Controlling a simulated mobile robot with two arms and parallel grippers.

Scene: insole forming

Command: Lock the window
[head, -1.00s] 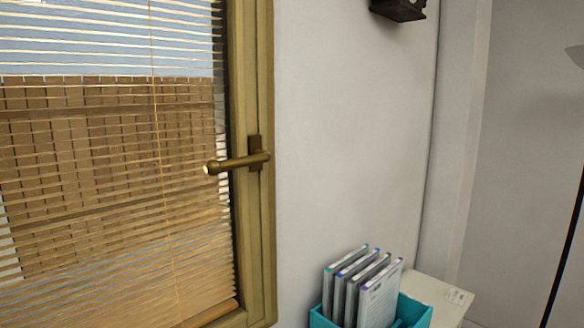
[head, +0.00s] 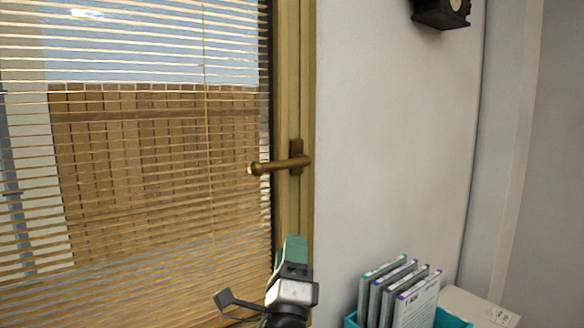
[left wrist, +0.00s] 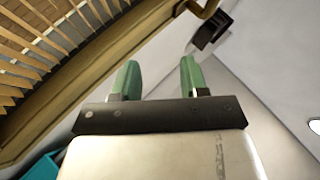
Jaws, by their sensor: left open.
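The window (head: 293,70) has a brown-gold frame with slatted blinds over its pane. Its brass handle (head: 278,165) lies about level, the grip pointing left from a mount on the right frame side. Part of the handle shows at the top of the left wrist view (left wrist: 203,9). My left gripper (head: 292,250) is below the handle, apart from it, in front of the frame's lower right part. In the left wrist view its green fingers (left wrist: 158,78) are spread with nothing between them. My right gripper is not in view.
A teal holder (head: 448,319) with several upright cases (head: 398,292) stands at lower right beside a pale box (head: 478,306). A dark wall object (head: 440,14) hangs at upper right.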

